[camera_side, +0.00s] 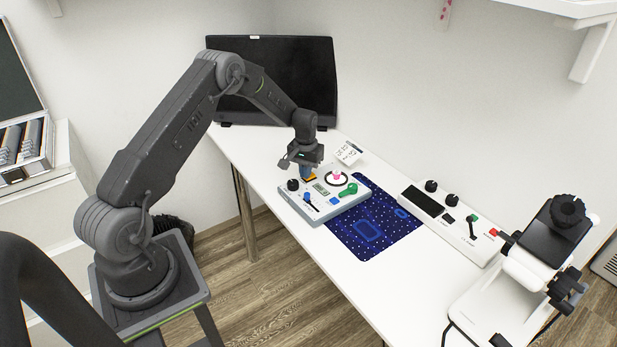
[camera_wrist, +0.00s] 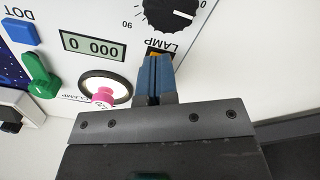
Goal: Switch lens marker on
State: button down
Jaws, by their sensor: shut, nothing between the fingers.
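The lens marker (camera_side: 288,199) is a light grey box on the white table, and its panel fills much of the wrist view (camera_wrist: 110,20). An orange switch (camera_side: 311,178) beside the LAMP label is partly hidden by my fingers; its orange edge (camera_wrist: 153,53) shows just past the fingertips. Whether it is on or off I cannot tell. The display (camera_wrist: 93,46) reads "0 000". My gripper (camera_side: 306,174) is shut and empty, with its blue fingertips (camera_wrist: 156,62) at the orange switch; contact is unclear.
Around the switch are a black dial (camera_wrist: 170,12), a round lens holder with a pink knob (camera_wrist: 103,96), a green clamp lever (camera_wrist: 40,78) and a blue DOT button (camera_wrist: 20,31). A blue mat (camera_side: 372,244), a second device (camera_side: 452,225) and a monitor (camera_side: 285,75) are on the table.

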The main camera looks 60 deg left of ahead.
jog(key=shift+r, duration=3.4)
jog(key=shift+d+r, duration=0.1)
jog(key=shift+r, duration=0.1)
jog(key=s+d+r+m+t, duration=0.1)
jog(key=s+d+r, duration=0.5)
jog(key=r, duration=0.4)
jog(key=s+d+r+m+t, duration=0.2)
jog(key=s+d+r, duration=0.1)
jog(key=d+r, duration=0.65)
jog(key=s+d+r+m+t, duration=0.1)
jog(key=s+d, duration=0.3)
jog(key=s, duration=0.6)
jog(key=s+d+r+m+t, duration=0.1)
jog(key=s+d, duration=0.4)
jog(key=s, duration=0.5)
jog(key=shift+d+r+m+t, duration=0.25)
jog(key=shift+r+m, duration=0.25)
jog(key=shift+r, duration=0.45)
